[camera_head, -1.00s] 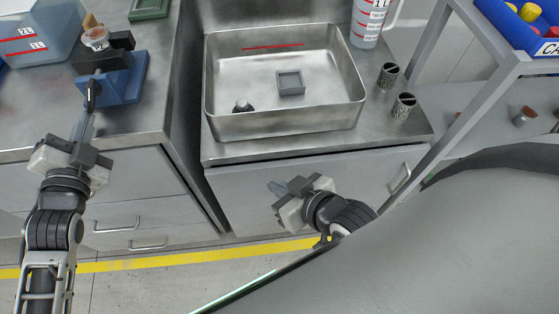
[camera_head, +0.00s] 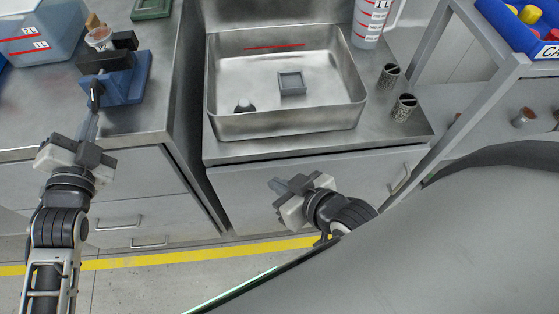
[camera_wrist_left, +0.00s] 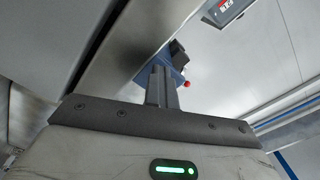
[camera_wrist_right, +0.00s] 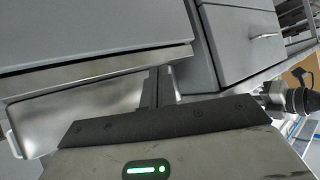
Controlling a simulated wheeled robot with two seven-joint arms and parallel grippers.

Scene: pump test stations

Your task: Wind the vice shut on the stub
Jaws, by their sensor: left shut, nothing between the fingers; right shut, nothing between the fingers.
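The vice (camera_head: 130,82) has a blue body and black jaws and stands near the front edge of the left bench. The stub (camera_head: 99,40), pale with a brown top, stands upright at the jaws; I cannot tell whether they touch it on both sides. A dark handle (camera_head: 96,96) hangs on the vice's near side. My left gripper (camera_head: 93,117) is shut and empty, its tips just below or at the handle; contact is unclear. In the left wrist view its fingers (camera_wrist_left: 162,88) point at the blue vice (camera_wrist_left: 158,64), beside a red knob (camera_wrist_left: 187,84). My right gripper (camera_head: 278,187) is shut and empty before the middle cabinet.
A steel basin (camera_head: 285,126) holding a small grey square piece (camera_head: 291,83) is on the middle bench. A blue-tinted container (camera_head: 42,40) stands left of the vice. Two speckled cups (camera_head: 404,107) and a jug (camera_head: 370,22) are right of the basin. A shelf frame stands at right.

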